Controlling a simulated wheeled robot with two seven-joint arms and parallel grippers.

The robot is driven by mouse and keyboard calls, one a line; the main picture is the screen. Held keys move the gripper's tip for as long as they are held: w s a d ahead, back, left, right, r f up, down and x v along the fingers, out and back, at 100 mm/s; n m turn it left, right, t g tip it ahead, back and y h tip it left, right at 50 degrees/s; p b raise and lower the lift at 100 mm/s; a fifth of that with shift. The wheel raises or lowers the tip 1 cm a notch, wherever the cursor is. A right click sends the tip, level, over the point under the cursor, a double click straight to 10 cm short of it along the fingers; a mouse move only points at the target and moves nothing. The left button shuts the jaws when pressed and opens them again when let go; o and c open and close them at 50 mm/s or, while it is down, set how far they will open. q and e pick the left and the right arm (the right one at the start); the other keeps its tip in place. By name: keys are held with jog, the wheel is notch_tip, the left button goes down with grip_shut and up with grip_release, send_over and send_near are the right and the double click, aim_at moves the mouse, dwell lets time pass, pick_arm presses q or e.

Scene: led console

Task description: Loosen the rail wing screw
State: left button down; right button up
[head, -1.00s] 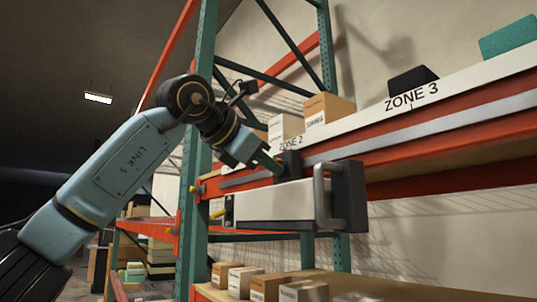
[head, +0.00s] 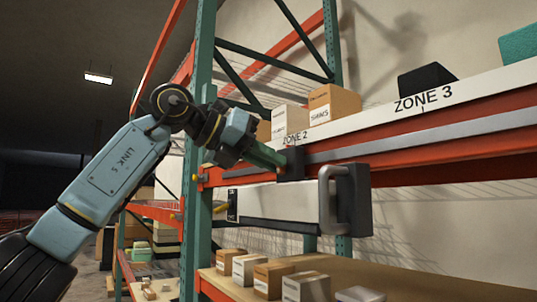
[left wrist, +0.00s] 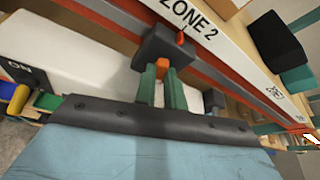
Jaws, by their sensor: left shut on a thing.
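The black rail clamp block (head: 291,164) sits on the grey rail (head: 420,126) below the Zone 2 label. The wrist view shows the same block (left wrist: 168,50). The orange wing screw (left wrist: 161,71) is on its near face, between the green fingers of my left gripper (left wrist: 161,88). The gripper is shut on the screw and hides part of it. In the head view, my left gripper (head: 274,160) meets the left side of the block, and the screw is hidden. The white console (head: 275,204), with a dark end and a grey handle (head: 328,200), hangs below the block. My right gripper is not in view.
The orange rack beam (head: 455,160) runs behind the rail. A green upright (head: 198,200) stands close to my left arm. Boxes (head: 334,104) stand on the shelf above, and more boxes (head: 305,287) on the shelf below. A yellow lever (head: 222,208) projects at the console's left end.

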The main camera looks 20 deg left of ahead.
pick_arm(q)
jog(key=n+h, duration=0.1)
jog(key=n, duration=0.1)
jog(key=shift+w+a+n+g+h, duration=0.1)
jog(key=shift+n+g+h, duration=0.2)
jog(key=shift+g, duration=0.1)
jog(key=shift+a+f+n+h, duration=0.1)
jog(key=shift+n+h, duration=0.5)
jog(key=shift+n, duration=0.4)
jog(key=n+h, duration=0.1)
jog(key=n, duration=0.1)
jog(key=shift+f+n+b, duration=0.15)
jog(key=shift+n+b, duration=0.25)
jog(key=shift+n+h+b, duration=0.6)
jog(key=shift+n+h, duration=0.3)
jog(key=shift+n, duration=0.7)
jog(key=c, duration=1.9)
grip_release()
jog(key=o, duration=0.4)
jog(key=shift+w+f, duration=0.1)
jog(key=shift+w, duration=0.15)
jog(key=shift+o, duration=0.2)
jog(key=shift+s, duration=0.1)
